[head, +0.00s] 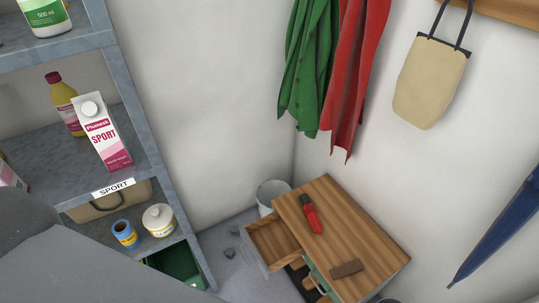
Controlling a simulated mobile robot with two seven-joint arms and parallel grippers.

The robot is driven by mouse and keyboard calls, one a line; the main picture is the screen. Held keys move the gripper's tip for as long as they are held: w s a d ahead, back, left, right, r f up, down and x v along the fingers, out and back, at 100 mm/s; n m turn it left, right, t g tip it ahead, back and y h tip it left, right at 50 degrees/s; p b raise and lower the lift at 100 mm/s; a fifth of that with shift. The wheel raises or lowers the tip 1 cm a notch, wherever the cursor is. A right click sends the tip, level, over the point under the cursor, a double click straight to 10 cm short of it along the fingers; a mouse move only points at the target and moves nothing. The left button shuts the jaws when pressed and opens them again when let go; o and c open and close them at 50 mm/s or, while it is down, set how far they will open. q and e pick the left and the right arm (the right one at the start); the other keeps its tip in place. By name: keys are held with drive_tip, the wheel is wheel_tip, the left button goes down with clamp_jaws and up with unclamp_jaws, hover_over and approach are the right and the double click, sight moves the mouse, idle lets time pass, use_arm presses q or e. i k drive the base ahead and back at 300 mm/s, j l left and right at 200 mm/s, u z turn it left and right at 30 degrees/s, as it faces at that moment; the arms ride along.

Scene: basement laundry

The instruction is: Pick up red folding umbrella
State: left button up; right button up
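The red folding umbrella (312,218), with a dark end, lies on the wooden top of a small drawer cabinet (370,258) in the lower right of the head view. Neither of my grippers shows in the head view. A large grey part of mine fills the lower left corner, and no fingers can be seen on it.
An open drawer (272,244) juts from the cabinet's left side. A brown block (346,268) lies on the cabinet top. A white bin (272,192) stands behind. Grey shelves (140,135) hold several containers at left. Green (308,70) and red garments (357,70) hang above; a blue umbrella (500,232) hangs at right.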

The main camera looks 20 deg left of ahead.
sight(309, 210)
drive_tip(key=k+u, duration=0.35)
drive_tip(key=k+j+u, duration=0.15)
drive_tip(key=u, duration=0.2)
drive_tip(key=k+j, duration=0.05)
drive_tip(key=k, duration=0.05)
